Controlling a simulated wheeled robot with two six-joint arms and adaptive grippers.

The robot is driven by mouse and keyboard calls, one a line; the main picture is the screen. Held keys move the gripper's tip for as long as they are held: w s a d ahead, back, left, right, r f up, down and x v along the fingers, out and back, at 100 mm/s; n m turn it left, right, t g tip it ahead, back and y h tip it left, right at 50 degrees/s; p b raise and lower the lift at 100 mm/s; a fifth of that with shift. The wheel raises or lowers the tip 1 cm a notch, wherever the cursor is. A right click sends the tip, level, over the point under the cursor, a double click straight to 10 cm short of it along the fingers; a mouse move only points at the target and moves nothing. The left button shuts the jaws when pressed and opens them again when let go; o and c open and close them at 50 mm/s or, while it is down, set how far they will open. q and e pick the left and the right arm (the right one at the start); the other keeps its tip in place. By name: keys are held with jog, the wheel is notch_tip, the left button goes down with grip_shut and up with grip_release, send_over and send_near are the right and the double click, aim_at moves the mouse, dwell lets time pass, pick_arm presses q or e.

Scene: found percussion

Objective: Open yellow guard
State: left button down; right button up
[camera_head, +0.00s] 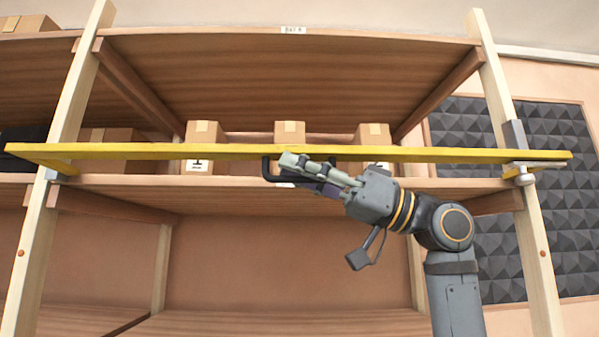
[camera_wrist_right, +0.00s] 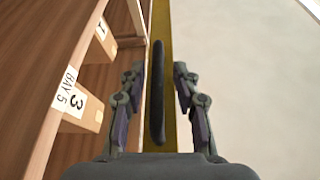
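The yellow guard (camera_head: 120,151) is a long bar lying across the front of the middle shelf, spanning both posts. Its black handle (camera_head: 267,170) sits near the middle of the bar; part of it is hidden behind my fingers. My right gripper (camera_head: 287,168) is at the handle. In the right wrist view, the black handle (camera_wrist_right: 157,95) runs between the two fingers of my right gripper (camera_wrist_right: 155,75), with a gap on each side. The fingers are open, and the yellow guard (camera_wrist_right: 163,25) shows behind the handle. My left gripper is not in view.
Several cardboard boxes (camera_head: 203,134) stand on the middle shelf behind the guard. A metal bracket (camera_head: 515,138) is on the right post at the guard's right end. A dark foam panel (camera_head: 470,130) hangs on the wall at right. The lower bay is empty.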

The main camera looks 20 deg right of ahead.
jog(key=v, duration=1.2)
jog(key=shift+s+d, duration=0.1)
